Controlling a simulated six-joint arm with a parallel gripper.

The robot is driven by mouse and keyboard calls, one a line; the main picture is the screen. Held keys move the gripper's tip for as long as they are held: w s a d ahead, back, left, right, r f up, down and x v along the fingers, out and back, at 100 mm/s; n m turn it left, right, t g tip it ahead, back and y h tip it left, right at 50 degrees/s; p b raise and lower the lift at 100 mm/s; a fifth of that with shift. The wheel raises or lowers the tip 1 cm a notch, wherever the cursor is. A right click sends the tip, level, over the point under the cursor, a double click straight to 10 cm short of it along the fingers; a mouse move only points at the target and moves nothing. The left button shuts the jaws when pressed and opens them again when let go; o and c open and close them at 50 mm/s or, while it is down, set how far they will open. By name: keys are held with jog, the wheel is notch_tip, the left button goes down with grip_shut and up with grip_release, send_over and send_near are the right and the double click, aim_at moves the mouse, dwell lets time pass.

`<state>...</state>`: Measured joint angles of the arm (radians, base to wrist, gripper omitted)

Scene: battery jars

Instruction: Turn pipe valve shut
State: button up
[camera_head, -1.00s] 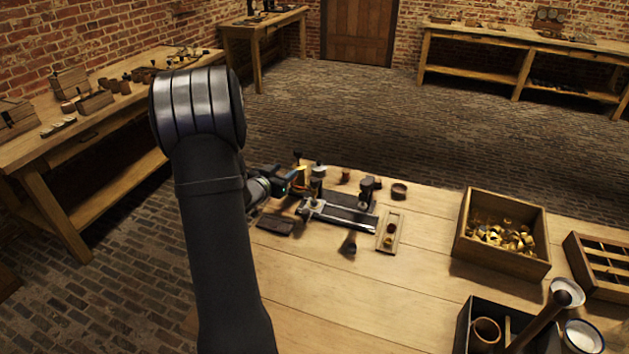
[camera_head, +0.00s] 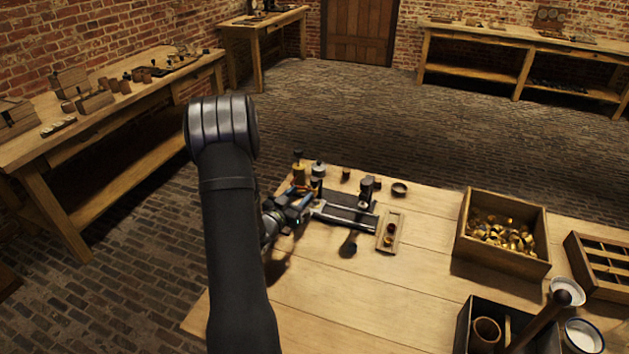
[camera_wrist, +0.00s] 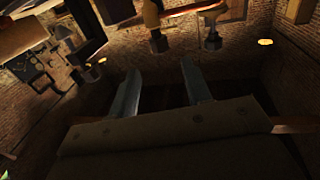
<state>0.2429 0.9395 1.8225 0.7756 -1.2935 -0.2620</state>
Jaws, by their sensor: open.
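A metal pipe-like bar (camera_head: 345,217) lies along the front of a dark plate on the wooden bench, in the head view. A dark upright fitting (camera_head: 366,190) stands at the plate's right end. I cannot tell for sure which part is the valve handle. My gripper (camera_head: 303,203) is at the left end of this assembly, partly hidden by my arm; I cannot tell if it touches. In the wrist view my gripper (camera_wrist: 160,75) shows two separated fingers with nothing between them. Brown and dark fittings (camera_wrist: 212,36) appear beyond the fingertips, dim and tilted.
Small jars (camera_head: 318,170) stand behind my gripper. A small wooden tray (camera_head: 386,243) lies right of the plate, with a dark knob-like piece (camera_head: 349,248) in front. A wooden box of brass parts (camera_head: 459,234) stands farther right. The bench's front middle is clear.

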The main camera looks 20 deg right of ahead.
aim_at(312, 182)
jog(key=x, duration=0.8)
jog(key=shift+w+d, duration=0.25)
jog(key=shift+d, duration=0.05)
jog(key=c, duration=1)
